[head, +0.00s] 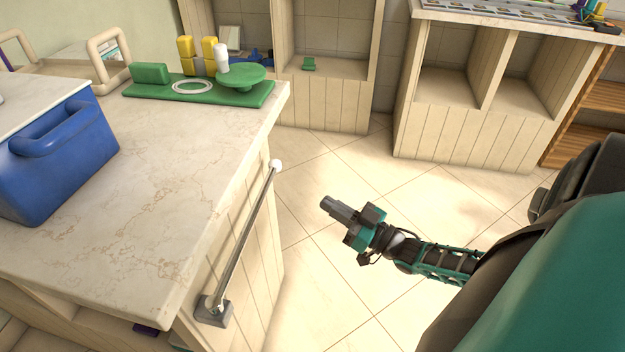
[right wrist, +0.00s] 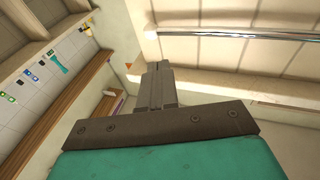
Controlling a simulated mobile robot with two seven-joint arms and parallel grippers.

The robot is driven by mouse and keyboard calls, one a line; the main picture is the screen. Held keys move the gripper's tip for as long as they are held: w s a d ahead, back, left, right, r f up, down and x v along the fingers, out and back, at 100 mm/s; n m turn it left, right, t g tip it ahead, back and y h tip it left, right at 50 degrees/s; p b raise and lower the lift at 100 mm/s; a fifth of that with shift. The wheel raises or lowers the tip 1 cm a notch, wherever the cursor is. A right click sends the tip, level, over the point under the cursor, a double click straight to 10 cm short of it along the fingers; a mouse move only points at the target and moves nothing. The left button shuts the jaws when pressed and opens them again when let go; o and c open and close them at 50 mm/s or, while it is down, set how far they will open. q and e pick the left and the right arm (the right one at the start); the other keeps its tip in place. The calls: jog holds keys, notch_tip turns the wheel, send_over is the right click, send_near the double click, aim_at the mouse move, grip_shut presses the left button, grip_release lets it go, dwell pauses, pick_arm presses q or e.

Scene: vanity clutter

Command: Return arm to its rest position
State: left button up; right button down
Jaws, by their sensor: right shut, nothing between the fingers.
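My right gripper (head: 328,204) is in the air over the tiled floor, to the right of the marble counter. Its fingers are together with nothing between them, and they point up and left in the head view. In the right wrist view the closed fingers (right wrist: 157,80) stick out past the grey gripper plate. My right arm (head: 440,262) comes in from the right side of the head view. The gripper touches nothing. My left gripper is not in view.
The marble counter (head: 170,210) fills the left, with a metal rail (head: 245,235) along its side. A blue box (head: 55,165) and a green board (head: 200,93) are on it. Cabinets (head: 480,125) stand at the back. The floor (head: 370,170) around the gripper is clear.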

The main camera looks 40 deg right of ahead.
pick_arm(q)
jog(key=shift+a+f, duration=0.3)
pick_arm(e)
jog(key=s+d, duration=0.2)
jog(key=s, duration=0.1)
jog(key=shift+d+f, duration=0.25)
jog(key=shift+f, duration=0.15)
